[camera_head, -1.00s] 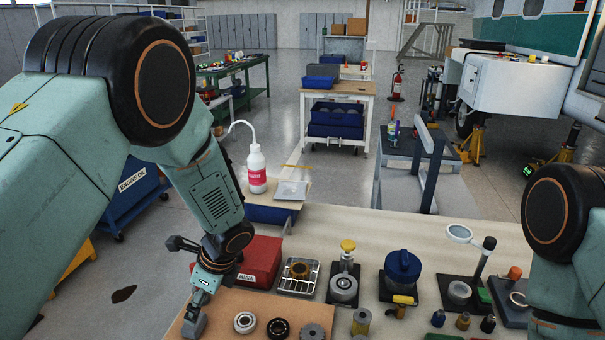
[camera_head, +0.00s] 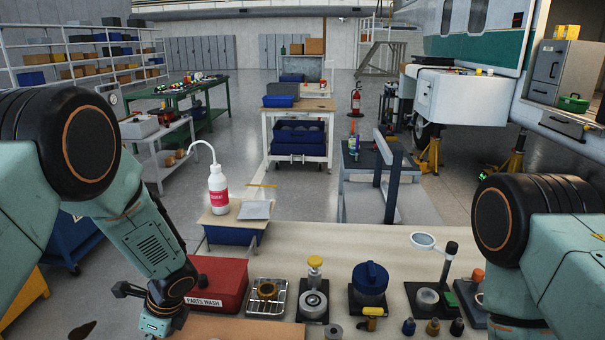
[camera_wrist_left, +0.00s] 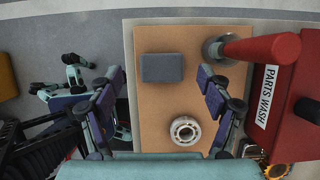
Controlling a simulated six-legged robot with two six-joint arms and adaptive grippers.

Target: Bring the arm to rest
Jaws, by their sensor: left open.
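My left arm comes in from the left in the head view and bends down to the bench's front left, beside the red PARTS WASH box (camera_head: 220,280). Its fingertips are cut off by the lower edge there. In the left wrist view my left gripper (camera_wrist_left: 158,78) is open, with fingers apart and nothing gripped. It is above a tan board (camera_wrist_left: 160,105). A dark grey block (camera_wrist_left: 162,67) shows on the board between the fingers, and a metal bearing ring (camera_wrist_left: 185,130) lies nearer. My right arm stands at the right of the head view; its gripper is out of view.
A red-handled tool (camera_wrist_left: 262,48) and the red box are close on the wrist view's right. On the bench are a wire tray (camera_head: 266,296), a blue-lidded pot (camera_head: 370,281) and a magnifier stand (camera_head: 447,270). A white wash bottle (camera_head: 218,204) stands behind on a small side table.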

